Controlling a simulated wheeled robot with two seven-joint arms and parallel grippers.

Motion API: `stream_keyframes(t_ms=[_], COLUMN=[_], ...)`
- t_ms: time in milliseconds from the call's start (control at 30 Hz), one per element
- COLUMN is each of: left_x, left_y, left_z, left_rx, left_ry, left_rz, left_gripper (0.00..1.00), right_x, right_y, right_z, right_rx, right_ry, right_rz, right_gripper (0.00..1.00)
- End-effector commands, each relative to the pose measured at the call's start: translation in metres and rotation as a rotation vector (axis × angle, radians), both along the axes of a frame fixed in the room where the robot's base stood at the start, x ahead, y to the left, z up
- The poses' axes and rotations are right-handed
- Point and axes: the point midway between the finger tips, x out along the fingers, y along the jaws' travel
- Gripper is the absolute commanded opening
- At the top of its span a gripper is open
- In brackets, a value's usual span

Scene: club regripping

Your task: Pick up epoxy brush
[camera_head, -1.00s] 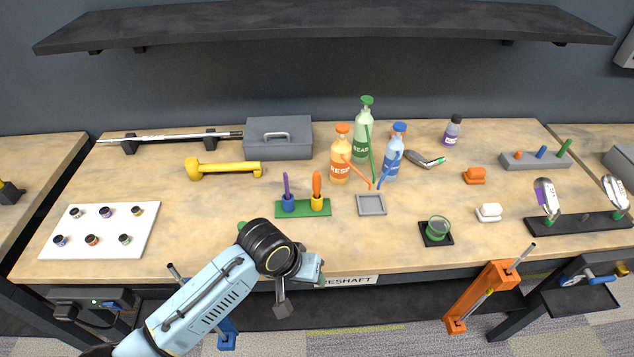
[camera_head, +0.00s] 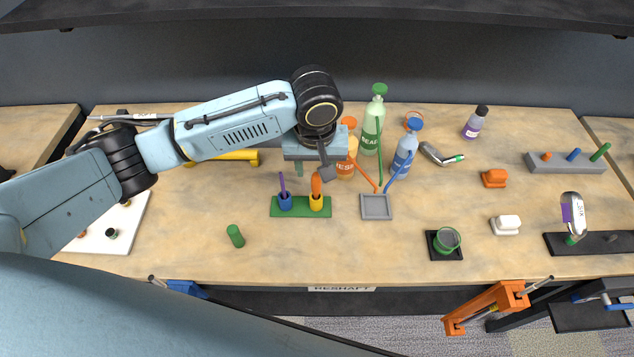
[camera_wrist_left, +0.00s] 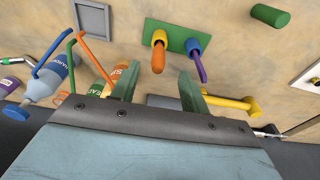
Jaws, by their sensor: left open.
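A green stand (camera_head: 300,207) on the bench holds two upright brushes. The purple brush (camera_head: 283,184) is in a blue cup and the orange brush (camera_head: 316,185) is in a yellow cup; I cannot tell which is the epoxy brush. My left gripper (camera_head: 318,168) is open and empty, above and behind the stand. In the left wrist view, the orange brush (camera_wrist_left: 158,60) and purple brush (camera_wrist_left: 201,68) show beyond the spread fingers of the left gripper (camera_wrist_left: 158,88), touching neither. My right gripper is not in view.
Bottles, including a green one (camera_head: 373,125) and a blue one (camera_head: 405,150), stand right of the gripper. A grey tray (camera_head: 376,214) lies right of the stand. A yellow tool (camera_head: 238,156) lies behind my arm. An overhead shelf (camera_head: 450,12) spans the back.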

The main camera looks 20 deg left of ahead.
Motion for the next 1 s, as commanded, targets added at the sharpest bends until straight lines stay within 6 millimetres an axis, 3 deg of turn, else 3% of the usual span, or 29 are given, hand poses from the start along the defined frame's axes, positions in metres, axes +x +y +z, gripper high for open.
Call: stream_keyframes(t_ms=[67, 167, 367, 467, 633, 900, 1000], left_x=[0.002, 0.003, 0.007, 0.012, 0.015, 0.015, 0.015], left_y=[0.001, 0.001, 0.002, 0.003, 0.004, 0.004, 0.004], left_z=[-0.014, -0.023, -0.038, -0.053, -0.074, -0.077, -0.077], left_rx=[0.000, 0.000, 0.001, 0.001, 0.000, -0.001, -0.001], left_ry=[0.002, -0.001, 0.000, 0.000, -0.001, -0.002, -0.002], left_rz=[0.001, -0.001, 0.000, 0.000, -0.002, -0.002, -0.002], left_gripper=[0.45, 0.45, 0.45, 0.45, 0.45, 0.45, 0.35], right_x=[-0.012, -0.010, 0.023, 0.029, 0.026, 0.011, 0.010], right_y=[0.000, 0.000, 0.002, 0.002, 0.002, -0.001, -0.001], right_z=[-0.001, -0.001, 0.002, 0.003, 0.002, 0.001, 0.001], right_rx=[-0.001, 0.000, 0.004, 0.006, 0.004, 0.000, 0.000], right_ry=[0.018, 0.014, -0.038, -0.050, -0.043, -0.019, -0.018], right_rz=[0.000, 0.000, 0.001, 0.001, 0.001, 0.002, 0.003], right_gripper=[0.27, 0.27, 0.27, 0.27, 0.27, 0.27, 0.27])
